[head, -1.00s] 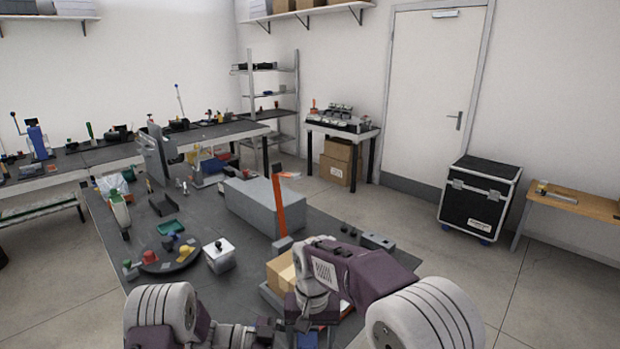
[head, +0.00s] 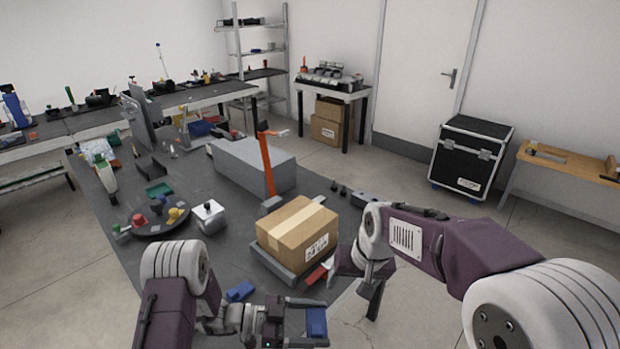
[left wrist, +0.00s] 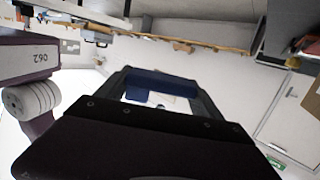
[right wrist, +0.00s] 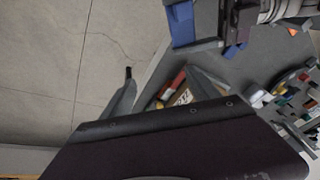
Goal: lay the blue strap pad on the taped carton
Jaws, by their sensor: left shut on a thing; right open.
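The taped carton (head: 297,235) is a brown box with a pale tape strip and a printed label. It sits on a low grey platform (head: 272,263) at the table's near right. My left gripper (head: 308,318) is shut on the blue strap pad (head: 317,323), held in front of the carton, apart from it. The pad also shows between the fingers in the left wrist view (left wrist: 160,84). My right gripper (head: 360,280) is open and empty, just right of the carton.
A blue piece (head: 240,291) lies on the table left of the held pad. A red item (head: 316,274) is by the platform. A long grey block (head: 250,165) and an orange upright (head: 267,165) stand behind the carton. The carton's top is clear.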

